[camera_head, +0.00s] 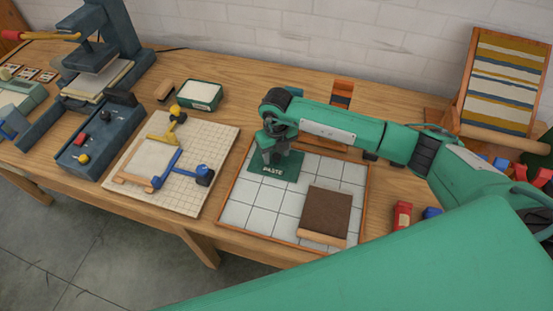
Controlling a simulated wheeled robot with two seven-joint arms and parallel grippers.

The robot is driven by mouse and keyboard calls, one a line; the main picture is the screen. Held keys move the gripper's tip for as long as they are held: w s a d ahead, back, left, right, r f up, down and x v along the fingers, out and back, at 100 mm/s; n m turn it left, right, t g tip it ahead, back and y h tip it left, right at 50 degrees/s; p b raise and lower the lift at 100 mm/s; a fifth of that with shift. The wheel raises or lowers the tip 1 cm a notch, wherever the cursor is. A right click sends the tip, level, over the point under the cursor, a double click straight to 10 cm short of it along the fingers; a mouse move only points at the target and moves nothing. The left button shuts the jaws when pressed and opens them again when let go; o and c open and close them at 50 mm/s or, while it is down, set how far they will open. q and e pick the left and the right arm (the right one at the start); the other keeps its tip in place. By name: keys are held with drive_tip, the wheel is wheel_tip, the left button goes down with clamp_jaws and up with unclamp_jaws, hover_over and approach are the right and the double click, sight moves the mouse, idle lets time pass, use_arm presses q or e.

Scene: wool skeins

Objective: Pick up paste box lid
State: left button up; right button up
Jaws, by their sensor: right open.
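The paste box lid (287,170) is a flat green piece marked "PASTE". It lies on the white tiled tray (263,211) near its back left. My right gripper (267,160) is over the left part of the lid, pointing down and open. The arm and gripper hide part of the lid, and I cannot tell whether the fingers touch it. A green open box with pale contents (199,95) stands behind the cutting board to the left. My left gripper is not in view.
A brown pad with a wooden edge (326,211) lies on the tray's right. A gridded board (129,196) with blue and yellow tools is to the left. A dark press (103,40) stands back left. A red block (402,214) and striped textile rack (502,80) are right.

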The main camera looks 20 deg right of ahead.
drive_tip(key=c, duration=1)
drive_tip(key=shift+c, duration=0.4)
drive_tip(key=shift+r, duration=0.15)
